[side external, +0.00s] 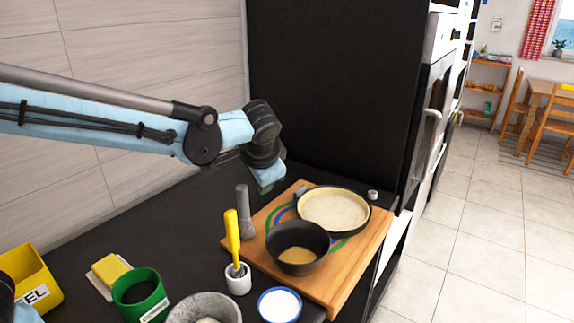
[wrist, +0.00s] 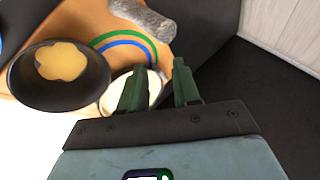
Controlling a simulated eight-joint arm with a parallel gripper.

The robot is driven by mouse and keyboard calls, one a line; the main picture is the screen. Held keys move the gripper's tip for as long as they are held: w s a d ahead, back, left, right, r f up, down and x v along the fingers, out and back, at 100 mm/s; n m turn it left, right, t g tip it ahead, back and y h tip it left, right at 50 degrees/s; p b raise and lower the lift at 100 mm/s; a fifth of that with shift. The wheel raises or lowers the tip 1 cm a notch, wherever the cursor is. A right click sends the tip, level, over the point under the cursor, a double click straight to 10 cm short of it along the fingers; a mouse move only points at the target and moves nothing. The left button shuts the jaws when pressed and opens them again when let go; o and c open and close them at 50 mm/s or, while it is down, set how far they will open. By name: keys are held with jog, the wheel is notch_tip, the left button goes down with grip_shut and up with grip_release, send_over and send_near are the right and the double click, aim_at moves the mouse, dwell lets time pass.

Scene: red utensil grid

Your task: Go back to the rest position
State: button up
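My gripper (side external: 268,180) hangs in the air behind the wooden board, near the grey pestle and the pan; its fingers are hard to make out there. In the wrist view, its two green fingers (wrist: 160,66) are apart with nothing between them. The grey pestle (side external: 244,212) stands upright by the board's left edge; it also shows at the top of the wrist view (wrist: 145,18). The black pan with a pale flat layer (side external: 334,209) is on the board, partly hidden by a finger in the wrist view.
A black bowl with yellowish batter (side external: 297,250) sits on the wooden board (side external: 350,272). In front stand a yellow-handled brush in a white cup (side external: 238,282), a green container (side external: 140,295), a mortar (side external: 204,309) and a blue-rimmed bowl (side external: 280,304). A tall black cabinet (side external: 330,90) rises behind.

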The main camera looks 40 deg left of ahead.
jog(key=a+n, duration=0.5)
jog(key=a, duration=0.2)
jog(key=s+d+f+t+h, duration=0.1)
jog(key=s+h, duration=0.3)
jog(key=s, duration=1.2)
jog(key=shift+s+d+f+m+t+h, duration=0.2)
jog(key=shift+d+f+m+t+h, duration=0.2)
jog(key=shift+d+t, duration=0.1)
